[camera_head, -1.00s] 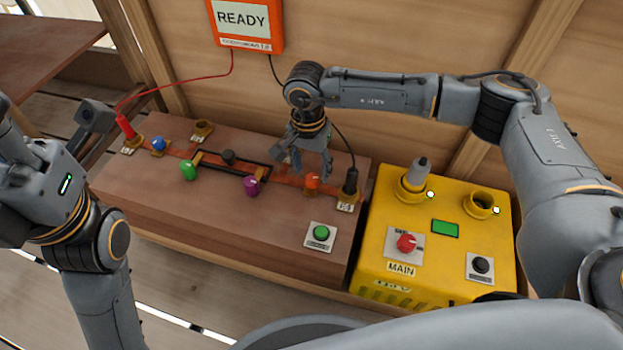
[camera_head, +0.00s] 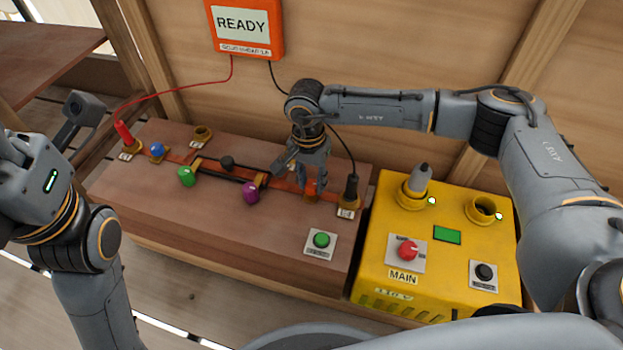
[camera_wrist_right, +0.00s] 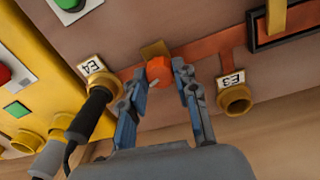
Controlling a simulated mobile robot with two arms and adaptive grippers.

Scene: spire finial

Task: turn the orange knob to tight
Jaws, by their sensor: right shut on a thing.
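The orange knob (camera_head: 311,188) stands near the right end of the orange strip on the brown bench, left of the black plug at the socket labelled E4. In the right wrist view the knob (camera_wrist_right: 158,70) sits between the two fingertips, with a pale mark on it. My right gripper (camera_head: 314,184) points down and is shut on the knob; its fingers hide part of it. In the wrist view the right gripper (camera_wrist_right: 165,85) shows both fingers beside the knob. My left gripper (camera_head: 40,175) is at the left edge, partly cut off, away from the knob; its fingers are unclear.
The brown bench (camera_head: 200,228) also carries a green knob (camera_head: 187,177), a purple knob (camera_head: 251,194), a blue knob (camera_head: 156,149) and a green button (camera_head: 321,240). A yellow box (camera_head: 437,276) stands right. The orange screen (camera_head: 244,25) reads READY. The black plug (camera_head: 350,190) stands close to my right gripper.

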